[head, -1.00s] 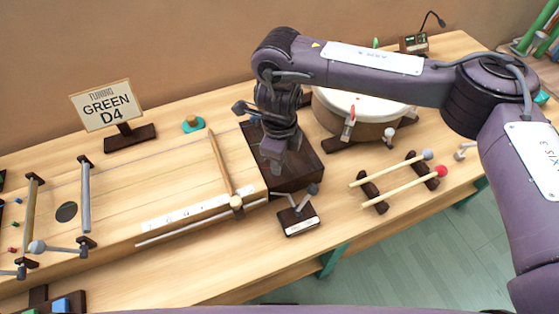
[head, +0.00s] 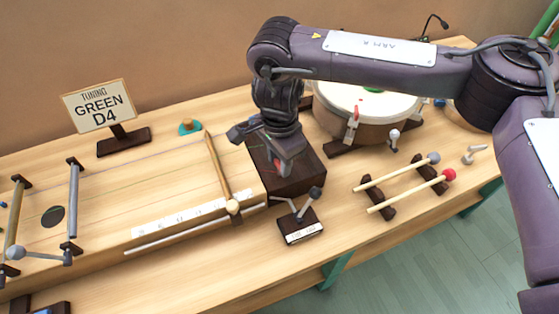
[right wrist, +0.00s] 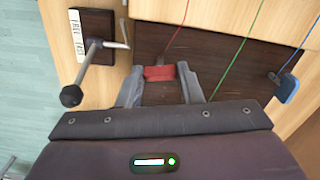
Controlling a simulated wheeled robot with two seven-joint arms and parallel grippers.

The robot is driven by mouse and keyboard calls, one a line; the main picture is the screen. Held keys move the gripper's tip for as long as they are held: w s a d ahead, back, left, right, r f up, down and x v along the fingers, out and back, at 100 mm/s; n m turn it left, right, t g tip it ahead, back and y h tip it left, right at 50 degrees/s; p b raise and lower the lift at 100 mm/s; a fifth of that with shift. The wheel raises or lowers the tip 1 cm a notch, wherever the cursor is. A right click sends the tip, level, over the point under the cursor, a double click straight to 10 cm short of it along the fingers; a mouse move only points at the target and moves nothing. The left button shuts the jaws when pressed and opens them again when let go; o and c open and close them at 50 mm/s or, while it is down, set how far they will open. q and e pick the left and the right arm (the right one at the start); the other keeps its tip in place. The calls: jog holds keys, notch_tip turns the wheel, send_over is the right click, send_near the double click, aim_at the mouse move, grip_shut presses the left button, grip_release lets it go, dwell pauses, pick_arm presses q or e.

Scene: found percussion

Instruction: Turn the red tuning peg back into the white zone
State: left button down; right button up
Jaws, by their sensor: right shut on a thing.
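The red tuning peg (right wrist: 160,73) shows in the right wrist view as a small red grip at the edge of the dark peg block (right wrist: 220,50), with a red string running up from it. My right gripper (right wrist: 160,82) is shut on this peg, one finger at each side. In the head view my right gripper (head: 281,160) hangs over the dark peg block (head: 308,178) and mostly hides the peg. A green string passes behind the gripper; its peg is hidden. The blue peg (right wrist: 287,88) stands apart to the right. I cannot make out the white zone. My left gripper is not seen.
A labelled lever box (head: 301,231), also in the right wrist view (right wrist: 82,50), stands close beside the peg block. Two mallets (head: 405,182) lie on a rack to the right. A drum (head: 365,104) stands behind. A sign (head: 99,106) reads "TUNING GREEN D4".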

aim_at(279, 163)
jog(key=shift+w+a+r+n+b, duration=0.1)
jog(key=shift+n+b, duration=0.05)
jog(key=shift+n, duration=0.65)
jog(key=shift+r+n+b, duration=0.1)
jog(key=shift+n+b, duration=0.05)
jog(key=shift+n, duration=0.65)
jog(key=o, duration=0.7)
jog(key=shift+o, duration=1.4)
jog(key=shift+f, duration=0.1)
notch_tip(279, 163, up, 8)
jog(key=shift+f, duration=0.1)
